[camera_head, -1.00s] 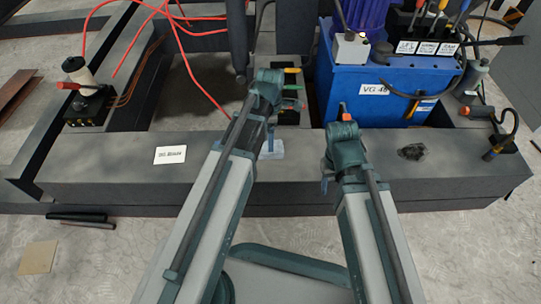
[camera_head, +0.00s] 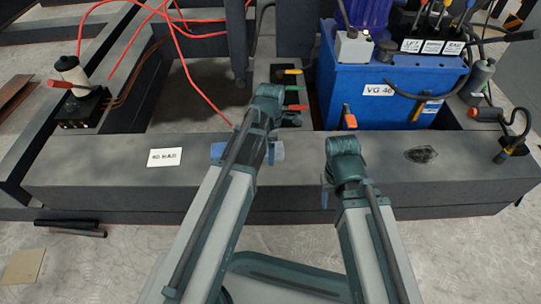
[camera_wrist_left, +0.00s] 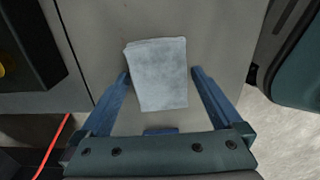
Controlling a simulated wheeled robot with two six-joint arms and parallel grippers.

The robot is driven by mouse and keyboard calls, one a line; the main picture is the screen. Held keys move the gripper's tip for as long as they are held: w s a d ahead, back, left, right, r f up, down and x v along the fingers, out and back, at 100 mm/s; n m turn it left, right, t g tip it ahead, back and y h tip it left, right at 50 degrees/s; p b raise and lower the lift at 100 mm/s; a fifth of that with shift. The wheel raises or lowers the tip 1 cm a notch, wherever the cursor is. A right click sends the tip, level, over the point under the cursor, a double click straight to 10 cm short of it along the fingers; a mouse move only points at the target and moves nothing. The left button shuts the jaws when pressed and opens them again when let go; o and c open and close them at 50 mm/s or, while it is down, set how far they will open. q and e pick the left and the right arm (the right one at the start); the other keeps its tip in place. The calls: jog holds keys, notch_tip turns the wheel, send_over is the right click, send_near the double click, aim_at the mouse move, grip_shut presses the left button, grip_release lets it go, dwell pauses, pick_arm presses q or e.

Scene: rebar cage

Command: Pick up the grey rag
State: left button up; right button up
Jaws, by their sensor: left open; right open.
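The grey rag (camera_wrist_left: 160,73) is a pale, blue-grey folded cloth lying flat on a dark grey beam in the left wrist view. My left gripper (camera_wrist_left: 158,82) is open above the beam, with one blue finger on each side of the rag's near part; contact is not clear. In the head view my left gripper (camera_head: 248,152) shows its blue fingers spread at both sides of the wrist, and the arm hides most or all of the rag. My right gripper (camera_head: 340,175) hangs over the beam's front edge, empty, its fingers mostly hidden.
Red cables (camera_head: 195,85) hang at the back left.

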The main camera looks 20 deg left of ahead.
pick_arm(q)
jog(key=shift+r, duration=0.1)
jog(key=c, duration=1.2)
jog(key=shift+c, duration=0.2)
jog(key=shift+r, duration=0.15)
pick_arm(e)
jog(key=shift+r, duration=0.2)
